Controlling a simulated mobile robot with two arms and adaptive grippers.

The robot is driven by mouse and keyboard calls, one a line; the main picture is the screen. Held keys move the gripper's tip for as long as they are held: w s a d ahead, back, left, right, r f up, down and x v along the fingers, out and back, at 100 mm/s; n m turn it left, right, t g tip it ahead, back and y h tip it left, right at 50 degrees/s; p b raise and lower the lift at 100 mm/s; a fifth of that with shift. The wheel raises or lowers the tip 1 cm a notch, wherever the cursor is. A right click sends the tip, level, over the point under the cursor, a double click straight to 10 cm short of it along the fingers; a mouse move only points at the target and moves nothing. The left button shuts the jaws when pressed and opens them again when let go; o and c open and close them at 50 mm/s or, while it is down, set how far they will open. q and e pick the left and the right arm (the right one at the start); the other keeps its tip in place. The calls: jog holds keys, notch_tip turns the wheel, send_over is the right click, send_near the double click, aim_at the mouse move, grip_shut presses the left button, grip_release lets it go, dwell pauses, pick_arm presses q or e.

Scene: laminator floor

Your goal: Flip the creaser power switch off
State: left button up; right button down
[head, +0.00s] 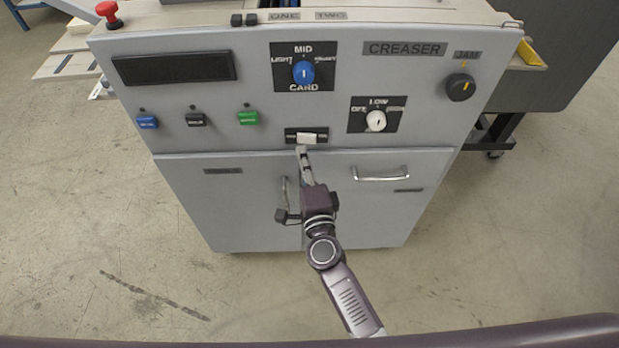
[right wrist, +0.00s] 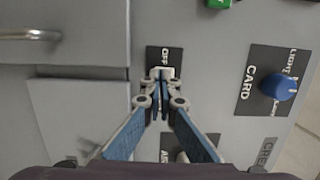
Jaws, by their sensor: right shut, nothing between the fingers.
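The creaser power switch (head: 307,138) is a small white switch on a black label plate, low in the middle of the grey creaser's front panel. In the right wrist view the switch (right wrist: 163,71) shows just beyond my fingertips, with "OFF" printed beside it. Which way it is set I cannot tell. My right gripper (head: 301,150) is shut and empty, its tips at the lower edge of the switch. The right wrist view shows the tips (right wrist: 160,84) overlapping it; contact is unclear. My left gripper is not in view.
Above the switch is a blue CARD knob (head: 303,72). To its right are a white knob (head: 376,121) and a black JAM knob (head: 460,88). Blue, black and green (head: 248,118) buttons sit to the left. Doors with handles (head: 381,178) are below. A red button (head: 107,12) stands on top.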

jog(key=s+d, duration=0.1)
jog(key=s, duration=0.9)
jog(key=shift+d, duration=0.35)
jog(key=shift+w, duration=0.1)
